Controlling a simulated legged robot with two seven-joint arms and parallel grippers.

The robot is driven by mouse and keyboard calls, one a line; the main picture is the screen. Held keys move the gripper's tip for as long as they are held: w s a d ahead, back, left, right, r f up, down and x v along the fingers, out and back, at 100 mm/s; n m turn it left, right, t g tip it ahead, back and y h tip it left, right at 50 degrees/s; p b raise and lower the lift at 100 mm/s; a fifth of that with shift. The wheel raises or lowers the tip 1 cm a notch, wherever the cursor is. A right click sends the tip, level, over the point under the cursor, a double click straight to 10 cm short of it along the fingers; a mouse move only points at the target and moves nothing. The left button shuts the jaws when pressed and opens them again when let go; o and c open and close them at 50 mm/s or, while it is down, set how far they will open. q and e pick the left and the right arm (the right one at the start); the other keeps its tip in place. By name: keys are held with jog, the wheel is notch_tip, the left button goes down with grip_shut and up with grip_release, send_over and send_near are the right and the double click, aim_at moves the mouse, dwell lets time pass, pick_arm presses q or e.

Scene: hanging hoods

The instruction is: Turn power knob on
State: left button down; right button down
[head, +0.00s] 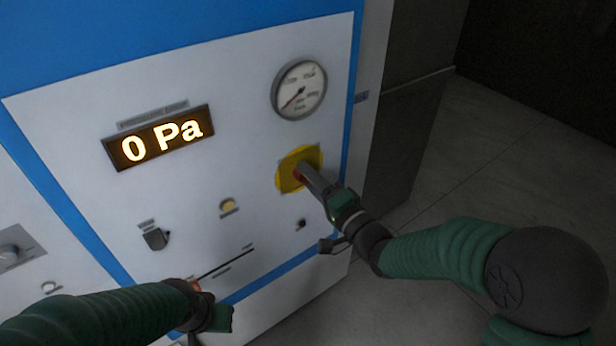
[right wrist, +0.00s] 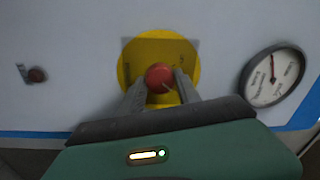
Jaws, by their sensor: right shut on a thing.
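The power knob looks to be the red round knob (right wrist: 159,78) on a yellow round plate (right wrist: 133,60) of the white panel. In the head view the yellow plate (head: 287,178) is at right of centre, and the knob is mostly hidden behind my right gripper (head: 302,174). In the right wrist view my right gripper (right wrist: 160,92) has one finger on each side of the red knob and is shut on it. My left gripper (head: 212,312) is low in the head view, in front of the panel's lower part; its finger opening is unclear.
A lit display (head: 158,138) reads "0 Pa" at upper left. A round gauge (head: 299,90) sits above the yellow plate. A black knob (head: 155,238) and a small yellow button (head: 229,206) are on the panel's left and middle. Open floor (head: 480,170) lies to the right.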

jog(key=c, duration=1.1)
grip_release()
jog(key=shift+s+f, duration=0.1)
jog(key=shift+f, duration=0.3)
jog(key=shift+o, duration=1.1)
jog(key=shift+d+r, duration=0.2)
jog(key=b+v, duration=1.2)
jog(key=v, duration=0.4)
jog(key=shift+s+d, duration=0.15)
jog(key=shift+s, duration=0.2)
jog(key=shift+d, duration=0.1)
